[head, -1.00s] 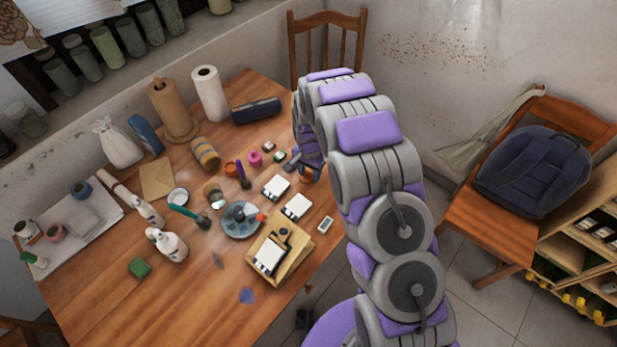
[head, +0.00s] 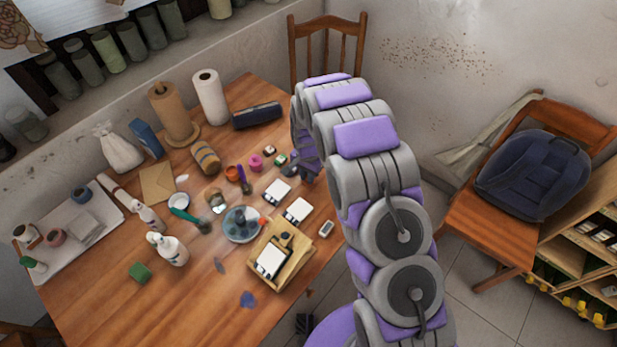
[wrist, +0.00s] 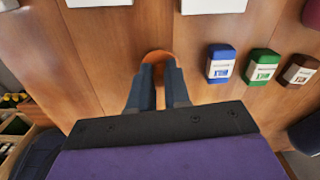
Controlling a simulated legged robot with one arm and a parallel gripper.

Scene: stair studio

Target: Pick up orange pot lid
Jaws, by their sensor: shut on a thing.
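The orange pot lid (wrist: 158,56) shows in the wrist view as a rounded orange piece at the tips of my fingers. My gripper (wrist: 159,72) is shut on it, and the fingers cover much of the lid. Wooden tabletop shows around it; I cannot tell whether the lid touches the table. In the head view my gripper (head: 309,167) is at the table's right edge, partly behind my arm, and the lid cannot be made out there.
Blue (wrist: 221,64), green (wrist: 262,66) and brown (wrist: 300,70) blocks lie right of my gripper. White-topped pads (head: 278,191), a small orange pot (head: 232,173), a blue-grey plate (head: 240,236) and bottles crowd the table. A chair (head: 327,45) stands behind.

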